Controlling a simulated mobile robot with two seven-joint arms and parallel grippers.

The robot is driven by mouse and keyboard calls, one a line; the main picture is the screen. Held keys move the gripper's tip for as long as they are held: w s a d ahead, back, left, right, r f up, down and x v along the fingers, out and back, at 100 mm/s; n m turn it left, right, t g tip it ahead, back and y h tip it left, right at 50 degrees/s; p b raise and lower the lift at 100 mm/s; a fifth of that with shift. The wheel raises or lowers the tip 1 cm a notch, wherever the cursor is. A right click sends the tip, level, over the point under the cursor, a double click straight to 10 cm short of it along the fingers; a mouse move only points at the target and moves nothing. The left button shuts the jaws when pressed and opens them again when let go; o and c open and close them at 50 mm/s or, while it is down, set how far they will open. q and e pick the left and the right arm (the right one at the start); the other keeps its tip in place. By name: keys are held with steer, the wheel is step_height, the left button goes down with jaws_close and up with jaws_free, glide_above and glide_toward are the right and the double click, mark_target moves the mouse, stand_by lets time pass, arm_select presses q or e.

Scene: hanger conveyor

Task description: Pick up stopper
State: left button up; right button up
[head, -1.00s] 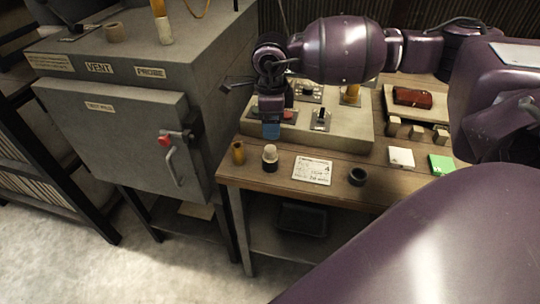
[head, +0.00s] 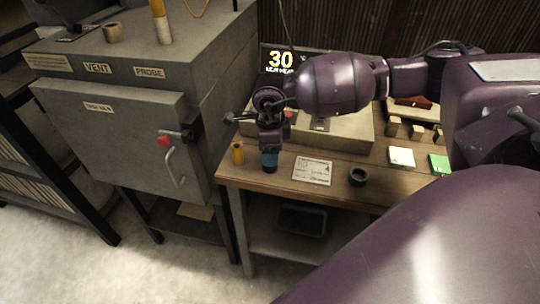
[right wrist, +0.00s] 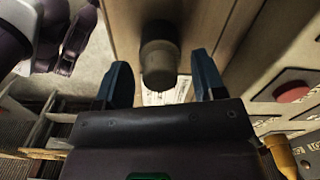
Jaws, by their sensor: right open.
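The stopper (right wrist: 159,58), a short dark cylinder with a wider end, stands on the wooden table in the right wrist view. It lies between the two blue fingers of my right gripper (right wrist: 161,66), with a visible gap on each side. In the head view my right gripper (head: 269,162) points down at the front left of the table and hides most of the stopper. The right gripper is open and holds nothing. My left gripper does not show in the head view.
A yellow cylinder (head: 237,152) stands just left of the right gripper. A printed card (head: 312,170) and a dark ring (head: 357,176) lie to its right. A control box (head: 340,137) stands behind. A grey cabinet (head: 120,135) with a handle is at left.

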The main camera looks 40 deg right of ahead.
steer(key=c, duration=1)
